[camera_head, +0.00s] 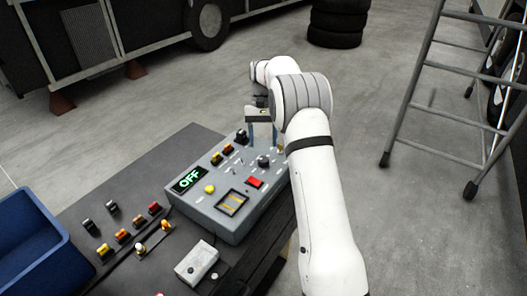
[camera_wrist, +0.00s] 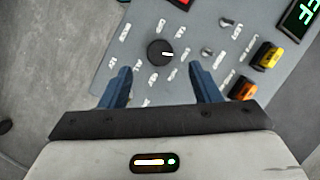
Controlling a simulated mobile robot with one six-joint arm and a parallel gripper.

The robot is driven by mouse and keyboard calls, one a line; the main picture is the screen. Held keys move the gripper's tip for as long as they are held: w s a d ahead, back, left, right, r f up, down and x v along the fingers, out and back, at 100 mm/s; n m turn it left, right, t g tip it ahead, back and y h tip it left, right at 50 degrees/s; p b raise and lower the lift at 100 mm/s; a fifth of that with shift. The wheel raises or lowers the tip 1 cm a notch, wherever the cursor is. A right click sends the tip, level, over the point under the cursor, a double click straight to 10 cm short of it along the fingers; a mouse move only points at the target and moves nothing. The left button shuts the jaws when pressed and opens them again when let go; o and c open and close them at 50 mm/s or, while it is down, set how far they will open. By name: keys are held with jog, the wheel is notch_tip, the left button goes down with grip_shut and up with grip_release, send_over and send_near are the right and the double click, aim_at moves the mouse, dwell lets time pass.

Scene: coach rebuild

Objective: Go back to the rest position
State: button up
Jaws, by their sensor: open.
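My gripper (camera_wrist: 160,88) is open and empty in the wrist view, with its two blue fingers apart. It is over the far end of the grey control box, and a black rotary knob (camera_wrist: 161,53) shows beyond and between the fingertips. In the head view my gripper (camera_head: 262,135) hangs from my white arm above the back of the control box (camera_head: 222,222). My arm hides part of the box's right side.
The box stands on a dark table (camera_head: 95,183) with several loose knobs and switches, a small white box (camera_head: 196,262) and a blue bin (camera_head: 38,255). A ladder (camera_head: 420,75) stands at the right, and stacked tyres (camera_head: 338,22) at the back. Open floor lies between.

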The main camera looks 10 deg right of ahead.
jog(key=shift+v, duration=1.05)
jog(key=s+r+t, duration=0.4)
jog(key=s+r, duration=0.8)
jog(key=s, duration=0.4)
jog(key=s+f+n+t, duration=0.1)
jog(key=s+f, duration=0.1)
jog(key=s, duration=0.8)
jog(key=s+f+n+t, duration=0.1)
jog(key=s+f+t, duration=0.1)
jog(key=s, duration=0.8)
jog(key=shift+s+t+h, duration=0.3)
jog(key=shift+h, duration=0.1)
jog(key=shift+a+f, duration=0.1)
jog(key=shift+c, duration=0.3)
